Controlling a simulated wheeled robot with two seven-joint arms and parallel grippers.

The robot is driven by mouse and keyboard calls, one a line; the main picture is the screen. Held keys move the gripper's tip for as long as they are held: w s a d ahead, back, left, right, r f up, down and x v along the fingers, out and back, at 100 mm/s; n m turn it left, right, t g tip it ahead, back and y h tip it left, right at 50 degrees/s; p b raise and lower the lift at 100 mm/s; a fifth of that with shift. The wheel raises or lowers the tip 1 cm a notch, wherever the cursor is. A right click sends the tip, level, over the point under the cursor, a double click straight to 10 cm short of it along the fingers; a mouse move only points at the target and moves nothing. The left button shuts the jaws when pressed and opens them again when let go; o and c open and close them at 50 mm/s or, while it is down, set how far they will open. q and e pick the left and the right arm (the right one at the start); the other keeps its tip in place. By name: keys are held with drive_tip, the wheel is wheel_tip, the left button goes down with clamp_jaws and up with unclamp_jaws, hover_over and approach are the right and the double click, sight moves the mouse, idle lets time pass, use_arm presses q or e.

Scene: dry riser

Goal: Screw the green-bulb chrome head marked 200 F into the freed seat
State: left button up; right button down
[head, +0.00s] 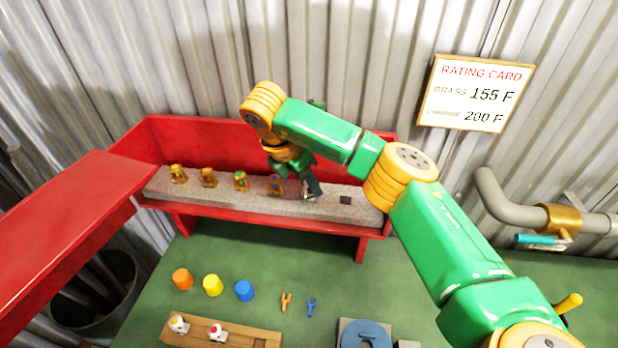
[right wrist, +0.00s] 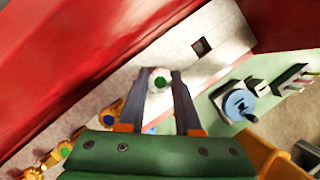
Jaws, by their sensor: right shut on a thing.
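My right gripper (head: 308,190) reaches down into the red box (head: 285,222). In the right wrist view its fingers (right wrist: 159,80) are shut on a pale chrome head with a green bulb (right wrist: 160,83). The head is at the pale insert (head: 325,204) inside the box; I cannot tell whether it is seated or lifted. A dark square hole (head: 346,200) is empty to its right, also in the right wrist view (right wrist: 202,46). Several brass heads (head: 208,178) stand left of the gripper. No 200 F mark on the head is legible. My left gripper is out of view.
A rating card (head: 470,93) hangs on the wall. Orange, yellow and blue cups (head: 244,291) and two small forked tools (head: 286,302) lie on the green bench. A wooden rack (head: 250,338) holds two pale heads. A pipe with a teal handle (head: 538,240) is at right.

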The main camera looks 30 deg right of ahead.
drive_tip(key=c, duration=0.5)
unclamp_jaws()
